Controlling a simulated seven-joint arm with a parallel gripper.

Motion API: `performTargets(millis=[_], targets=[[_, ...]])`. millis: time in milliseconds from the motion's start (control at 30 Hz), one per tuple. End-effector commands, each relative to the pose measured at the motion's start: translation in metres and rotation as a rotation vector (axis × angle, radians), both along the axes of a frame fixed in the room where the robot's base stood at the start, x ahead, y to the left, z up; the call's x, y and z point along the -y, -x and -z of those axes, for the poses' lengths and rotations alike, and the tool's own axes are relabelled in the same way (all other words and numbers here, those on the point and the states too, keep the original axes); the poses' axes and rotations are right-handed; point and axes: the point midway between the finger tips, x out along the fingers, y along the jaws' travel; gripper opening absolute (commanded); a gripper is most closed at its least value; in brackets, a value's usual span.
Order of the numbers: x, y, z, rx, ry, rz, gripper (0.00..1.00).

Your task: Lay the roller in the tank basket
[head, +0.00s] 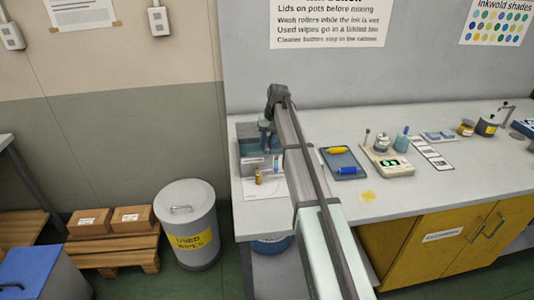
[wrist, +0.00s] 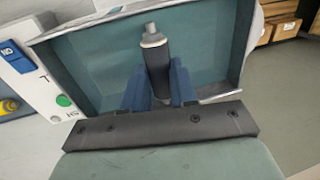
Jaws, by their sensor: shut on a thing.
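The roller (wrist: 156,68), a dark grey cylinder with a light collar and grey end, is held between the blue fingers of my gripper (wrist: 160,86) in the wrist view. Behind it is a teal-floored, grey-rimmed open container, which looks like the tank basket (wrist: 95,62). The roller appears over this floor; I cannot tell whether it touches it. In the head view the grey-blue tank (head: 247,131) stands at the left end of the bench, partly hidden by my arm. My gripper (head: 266,140) is at the tank there, and the roller is not clearly visible.
A tray (head: 333,156) with a yellow and a blue item lies right of my arm. A scale (head: 388,164) and small pots are further right. A small amber bottle (head: 258,177) stands before the tank. A lidded bin (head: 187,225) stands on the floor left of the bench (head: 410,195).

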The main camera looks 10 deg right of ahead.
Motion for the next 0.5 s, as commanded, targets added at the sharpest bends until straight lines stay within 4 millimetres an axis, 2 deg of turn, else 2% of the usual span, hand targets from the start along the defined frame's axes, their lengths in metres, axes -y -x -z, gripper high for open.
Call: performTargets(millis=[500], targets=[[0.0,0.0,0.05,0.0,0.0,-0.002,0.0]])
